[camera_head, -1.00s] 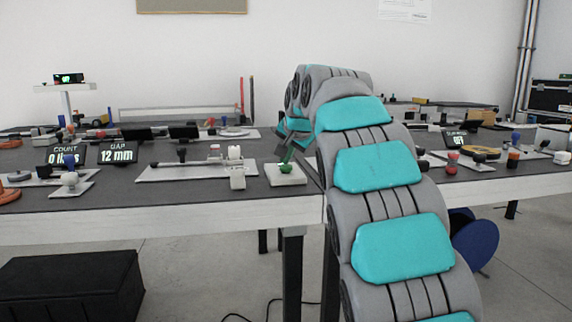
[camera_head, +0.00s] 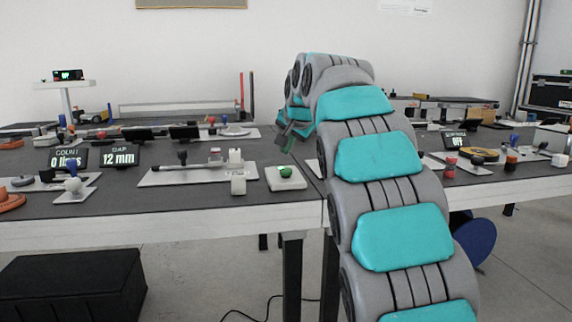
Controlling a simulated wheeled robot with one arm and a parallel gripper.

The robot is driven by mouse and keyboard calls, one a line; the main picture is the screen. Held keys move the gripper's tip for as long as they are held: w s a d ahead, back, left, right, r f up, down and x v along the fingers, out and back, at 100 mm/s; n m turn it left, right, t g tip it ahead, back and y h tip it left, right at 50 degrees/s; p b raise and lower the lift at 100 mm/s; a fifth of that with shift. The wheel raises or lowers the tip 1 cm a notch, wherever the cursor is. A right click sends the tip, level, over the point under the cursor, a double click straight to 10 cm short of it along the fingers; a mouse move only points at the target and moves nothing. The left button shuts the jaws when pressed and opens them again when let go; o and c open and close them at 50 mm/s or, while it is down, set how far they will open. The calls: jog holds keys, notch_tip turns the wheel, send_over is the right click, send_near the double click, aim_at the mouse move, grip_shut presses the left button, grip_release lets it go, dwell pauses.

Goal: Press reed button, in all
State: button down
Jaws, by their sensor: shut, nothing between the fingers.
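A green button (camera_head: 286,171) sits on a pale square box (camera_head: 285,184) near the table's front edge, left of my arm. No label on it can be read, so I cannot tell from writing that it is the reed button. My gripper (camera_head: 287,143) is shut and empty. It is small and dark in the picture, above and behind the green button and apart from it. My arm hides part of the table to the right of the box.
A metal plate (camera_head: 165,177) with a slider and white blocks lies left of the box. An OFF display (camera_head: 454,141), red knobs and a yellow-black disc (camera_head: 479,154) stand right of my arm.

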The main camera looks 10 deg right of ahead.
notch_tip(320, 180, up, 2)
jog(key=shift+r+p, duration=0.25)
jog(key=shift+p, duration=0.5)
jog(key=shift+s+f, duration=0.1)
jog(key=s+f+n+g, duration=0.2)
jog(key=s+f, duration=0.8)
jog(key=s, duration=0.7)
jog(key=s+f+n+g, duration=0.3)
jog(key=s+f+g, duration=0.2)
jog(key=s+f, duration=0.6)
jog(key=s+f+n+g+h, duration=0.1)
jog(key=s+f+g, duration=0.3)
jog(key=s+f, duration=0.7)
jog(key=s+n, duration=0.1)
jog(key=s, duration=1.3)
jog(key=shift+s+n, duration=0.15)
jog(key=shift+n, duration=0.25)
